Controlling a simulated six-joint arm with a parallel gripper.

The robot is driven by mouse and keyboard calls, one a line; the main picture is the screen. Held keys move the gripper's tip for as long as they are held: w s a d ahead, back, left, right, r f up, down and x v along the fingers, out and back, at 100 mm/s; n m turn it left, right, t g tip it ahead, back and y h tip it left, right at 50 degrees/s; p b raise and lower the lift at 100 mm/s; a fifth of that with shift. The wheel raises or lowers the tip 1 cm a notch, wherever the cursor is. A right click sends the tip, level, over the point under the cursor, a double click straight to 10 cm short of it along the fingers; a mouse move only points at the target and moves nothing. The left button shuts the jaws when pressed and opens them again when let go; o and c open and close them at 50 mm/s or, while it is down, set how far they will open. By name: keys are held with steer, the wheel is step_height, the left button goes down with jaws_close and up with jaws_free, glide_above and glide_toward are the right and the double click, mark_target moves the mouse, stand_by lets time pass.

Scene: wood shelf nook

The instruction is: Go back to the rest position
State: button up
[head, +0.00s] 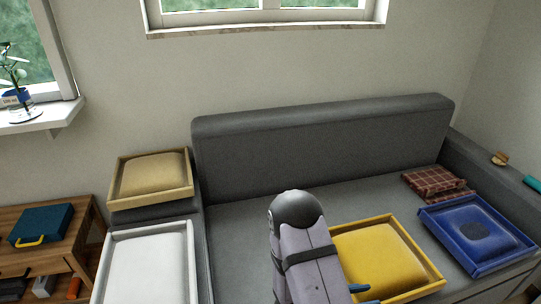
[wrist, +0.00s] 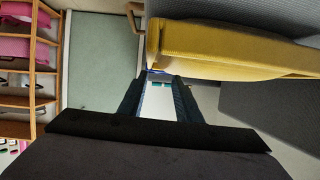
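My arm reaches up from the bottom middle of the head view. Only small blue parts of my gripper's end show there, beside the yellow tray (head: 432,283), and the arm hides part of that tray's left side. In the wrist view my gripper (wrist: 157,82) has its two dark fingers apart with a gap between them. I see nothing held in it. A yellow form, likely the same tray or its cushion (wrist: 230,52), lies just beyond the fingers, up and to the right. I cannot tell whether they touch.
The yellow tray sits on a grey sofa (head: 310,150). A blue tray (head: 462,252) and a plaid cloth (head: 430,184) are to its right. A tan tray (head: 122,202) and white tray (head: 187,232) are at left, near a teal case (head: 40,225).

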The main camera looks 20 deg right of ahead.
steer(key=w+a+r+n+t+y+p, duration=0.35)
steer(key=w+a+r+y+p, duration=0.25)
steer(key=a+r, duration=0.25)
steer(key=w+a+r+n+t+y+p, duration=0.2)
steer(key=w+a+r+n+y+p, duration=0.35)
steer(key=a, duration=0.45)
steer(key=s+a+r+n+g+y+p, duration=0.25)
steer(key=a+r+p, duration=0.3)
steer(key=r, duration=0.35)
steer(key=s+d+r+n+g+p, duration=0.1)
steer(key=s+r+n+g+p, duration=0.2)
steer(key=s+r, duration=0.9)
steer(key=s+n+p, duration=0.2)
steer(key=n+p, duration=0.1)
steer(key=p, duration=0.1)
steer(key=shift+s+r+g, duration=0.3)
steer(key=shift+s+g, duration=0.1)
